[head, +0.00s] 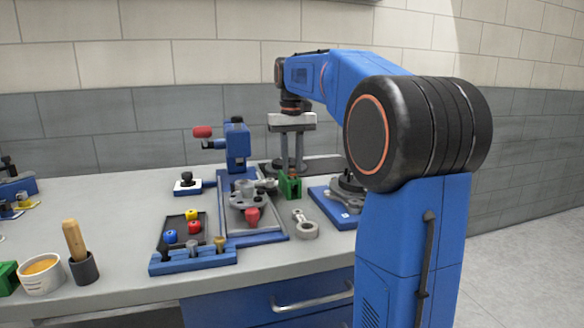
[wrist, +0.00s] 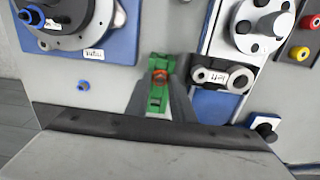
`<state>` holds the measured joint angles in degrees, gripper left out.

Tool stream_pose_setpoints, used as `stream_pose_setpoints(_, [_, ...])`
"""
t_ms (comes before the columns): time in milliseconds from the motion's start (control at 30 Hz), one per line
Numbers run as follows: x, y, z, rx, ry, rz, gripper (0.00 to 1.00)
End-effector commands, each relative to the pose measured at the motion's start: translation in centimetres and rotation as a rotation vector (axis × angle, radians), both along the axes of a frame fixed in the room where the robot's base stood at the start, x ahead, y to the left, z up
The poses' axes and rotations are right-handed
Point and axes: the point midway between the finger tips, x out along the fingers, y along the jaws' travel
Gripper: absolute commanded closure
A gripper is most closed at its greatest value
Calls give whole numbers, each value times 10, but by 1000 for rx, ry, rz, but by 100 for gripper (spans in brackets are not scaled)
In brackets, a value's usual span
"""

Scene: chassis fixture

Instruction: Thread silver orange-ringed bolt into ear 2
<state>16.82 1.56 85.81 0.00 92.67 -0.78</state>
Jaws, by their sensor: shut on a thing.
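My gripper (wrist: 161,88) points down at a green block (wrist: 157,103), with a finger along each side. An orange ring (wrist: 159,73) shows in the block's slot between the fingertips, marking the orange-ringed bolt; its silver shank is hidden. In the head view my gripper (head: 291,168) reaches down behind the green block (head: 290,188), which stands on the bench. The grey chassis fixture (head: 247,203) sits on a blue-edged plate left of the block. In the wrist view it is at the upper right (wrist: 262,24), with a labelled two-hole grey lug (wrist: 222,77) below. I cannot read which ear is 2.
A grey ring-ended part (head: 306,228) lies in front of the green block. A second blue plate (head: 333,207) with a round grey part is at the right. A blue post with a red handle (head: 203,131) stands behind. A dark tray (head: 180,229) holds coloured pegs.

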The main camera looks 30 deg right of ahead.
Motion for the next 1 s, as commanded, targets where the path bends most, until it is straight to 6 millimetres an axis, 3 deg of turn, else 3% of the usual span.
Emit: stream_pose_setpoints(1000, [0, 0, 59, 0, -1, 0, 100])
